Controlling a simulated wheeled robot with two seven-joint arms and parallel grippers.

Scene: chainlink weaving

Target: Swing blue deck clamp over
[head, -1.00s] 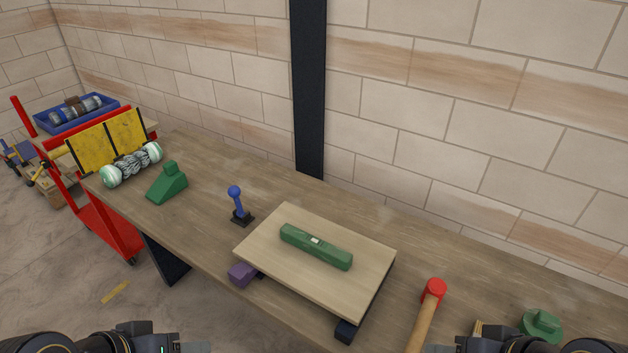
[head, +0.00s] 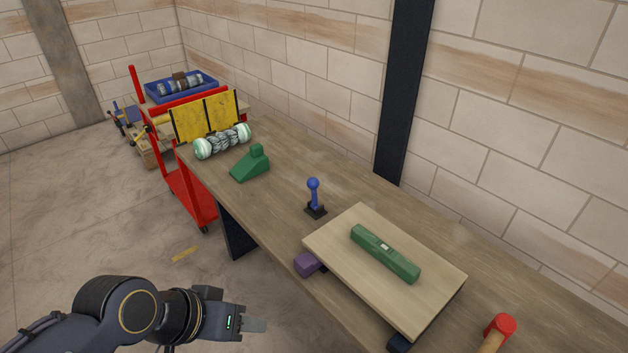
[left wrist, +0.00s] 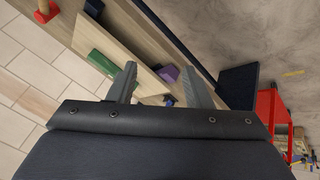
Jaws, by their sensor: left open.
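The blue deck clamp (head: 314,193) stands upright on the workbench, a blue lever with a round knob on a small dark base. It is just left of the raised wooden board (head: 330,246). My left gripper (head: 262,326) is off the bench's front edge, over the floor, apart from the clamp and lower in the picture. In the left wrist view its two fingers (left wrist: 160,66) are spread with nothing held. A small piece of blue (left wrist: 169,101) shows between them, partly hidden by the gripper body. My right gripper is out of view.
A green level (head: 385,252) lies on the board, and a purple block (head: 306,264) sits at its front edge. A red-headed mallet (head: 499,328) lies at the right. Bench around the clamp is clear.

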